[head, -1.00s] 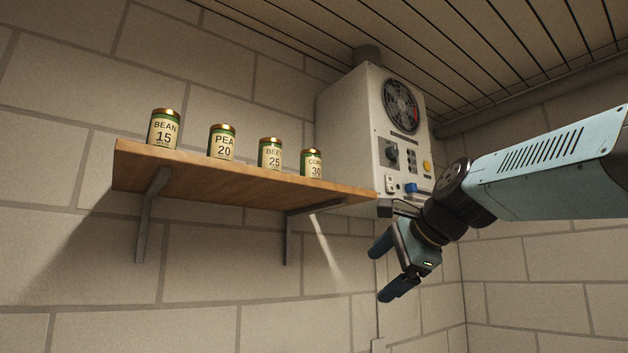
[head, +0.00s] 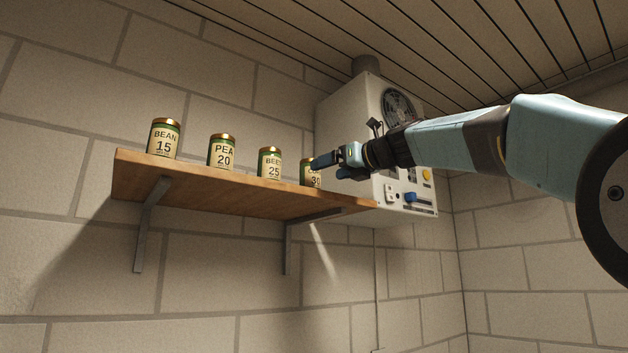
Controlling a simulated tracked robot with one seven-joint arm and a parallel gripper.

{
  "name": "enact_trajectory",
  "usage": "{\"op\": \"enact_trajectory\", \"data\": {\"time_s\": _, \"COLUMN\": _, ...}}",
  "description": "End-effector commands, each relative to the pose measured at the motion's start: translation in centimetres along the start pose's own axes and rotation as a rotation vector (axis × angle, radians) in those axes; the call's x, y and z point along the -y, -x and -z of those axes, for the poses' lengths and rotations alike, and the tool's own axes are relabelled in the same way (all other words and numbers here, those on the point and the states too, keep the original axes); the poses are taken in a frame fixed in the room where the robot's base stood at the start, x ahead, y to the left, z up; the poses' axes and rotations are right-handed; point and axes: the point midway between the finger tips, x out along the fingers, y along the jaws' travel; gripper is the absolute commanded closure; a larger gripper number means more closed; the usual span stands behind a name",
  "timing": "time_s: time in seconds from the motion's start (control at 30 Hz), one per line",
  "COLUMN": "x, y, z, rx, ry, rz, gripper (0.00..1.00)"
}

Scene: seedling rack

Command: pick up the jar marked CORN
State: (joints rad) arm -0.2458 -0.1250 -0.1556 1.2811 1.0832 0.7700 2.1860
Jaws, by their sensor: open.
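The CORN jar (head: 307,178), green with a cream label and the number 30, stands upright at the right end of the row on the wooden shelf (head: 215,187). Its right side and part of its label are hidden behind a finger of my gripper (head: 326,168). My gripper is raised to jar height, pointing left, with its dark blue fingers open. One finger overlaps the jar in the head view. I cannot tell whether the jar is between the fingers or whether they touch it.
The BEET jar (head: 270,163) stands close to the left of CORN, then the PEA jar (head: 222,152) and BEAN jar (head: 164,139). A white wall unit (head: 345,103) with a fan and knobs is behind my gripper. The shelf right of CORN is bare.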

Motion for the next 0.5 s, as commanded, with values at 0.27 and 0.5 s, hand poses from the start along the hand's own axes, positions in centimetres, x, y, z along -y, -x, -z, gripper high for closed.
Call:
{"op": "enact_trajectory", "data": {"time_s": 0.27, "x": 0.0, "y": -3.7, "z": 0.1, "rx": -0.001, "ry": 0.001, "rz": 0.0, "gripper": 0.12}}
{"op": "enact_trajectory", "data": {"time_s": 0.5, "x": -0.2, "y": -4.7, "z": 0.2, "rx": -0.001, "ry": 0.002, "rz": 0.0, "gripper": 0.12}}
